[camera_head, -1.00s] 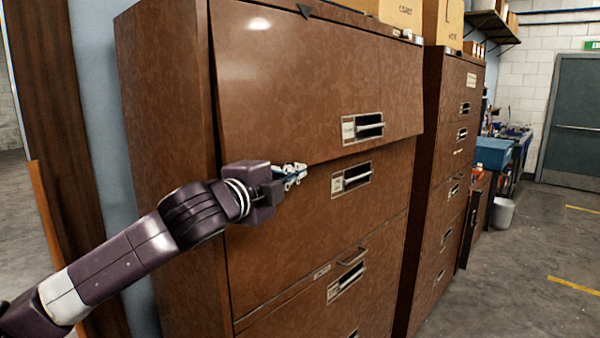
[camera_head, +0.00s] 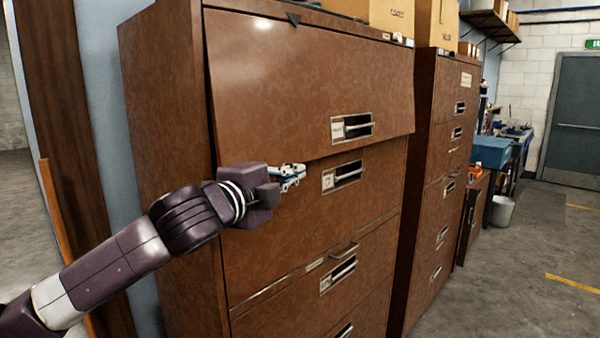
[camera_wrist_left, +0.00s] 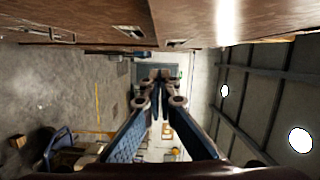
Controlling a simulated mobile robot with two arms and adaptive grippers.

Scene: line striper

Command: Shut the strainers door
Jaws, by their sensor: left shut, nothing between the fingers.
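The brown top door (camera_head: 300,85) of the near cabinet hangs from its upper edge, and its lower edge stands out a little from the cabinet front. It has a label and a handle slot low on its right side. I cannot read which label names the strainers. My left gripper (camera_head: 292,175) is shut and empty, just below the door's lower edge and in front of the drawer beneath. I cannot tell whether it touches the door. Its closed fingers show in the left wrist view (camera_wrist_left: 160,78), with the brown cabinet front (camera_wrist_left: 95,22) along the top. My right gripper is out of view.
Closed drawers (camera_head: 300,225) with handle slots lie below the door. A second brown cabinet (camera_head: 428,200) stands to the right, with cardboard boxes (camera_head: 392,15) on top. A blue bin (camera_head: 490,150) and white bucket (camera_head: 502,211) are farther back. The floor (camera_head: 500,285) at right is clear.

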